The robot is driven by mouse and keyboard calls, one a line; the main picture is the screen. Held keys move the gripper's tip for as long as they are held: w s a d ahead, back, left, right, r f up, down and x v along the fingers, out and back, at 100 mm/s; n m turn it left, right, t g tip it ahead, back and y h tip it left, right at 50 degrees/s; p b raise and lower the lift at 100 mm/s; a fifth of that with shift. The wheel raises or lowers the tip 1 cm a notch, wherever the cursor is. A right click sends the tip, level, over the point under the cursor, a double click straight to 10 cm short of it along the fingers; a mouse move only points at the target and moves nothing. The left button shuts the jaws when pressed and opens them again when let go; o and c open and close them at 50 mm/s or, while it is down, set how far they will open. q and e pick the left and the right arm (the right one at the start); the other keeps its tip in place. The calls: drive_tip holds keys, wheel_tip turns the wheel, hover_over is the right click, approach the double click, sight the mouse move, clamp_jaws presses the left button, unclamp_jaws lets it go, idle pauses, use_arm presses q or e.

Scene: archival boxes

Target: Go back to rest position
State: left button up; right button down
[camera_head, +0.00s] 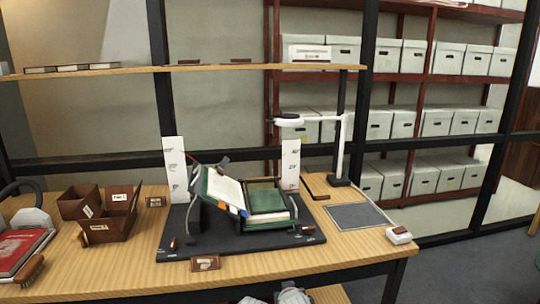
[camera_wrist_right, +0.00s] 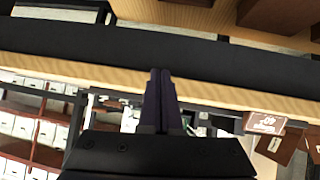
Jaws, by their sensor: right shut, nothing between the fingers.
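My right gripper (camera_wrist_right: 161,98) shows in the right wrist view with its two dark fingers together and nothing between them. It is in front of a dark beam and the wooden table edge, apart from any object. In the head view neither gripper can be made out clearly; grey parts at the bottom edge may be mine. On the table (camera_head: 110,270) a green-covered open book (camera_head: 225,190) rests tilted on a dark stand.
A white lamp (camera_head: 340,150) and a grey pad (camera_head: 356,216) are at the right. Shelves with archival boxes (camera_head: 402,55) stand behind.

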drive_tip(key=s+d+f+n+g+h, duration=0.1)
drive_tip(key=s+f+g, duration=0.35)
drive_tip(key=s, duration=0.45)
drive_tip(key=s+f+n+g+h, duration=0.1)
drive_tip(key=s+f+g, duration=0.4)
drive_tip(key=s, duration=0.5)
wheel_tip(320, 180, up, 18)
drive_tip(key=g+p, duration=0.1)
drive_tip(key=p, duration=1.5)
drive_tip(key=shift+w+p, duration=0.15)
drive_tip(key=shift+p, duration=0.2)
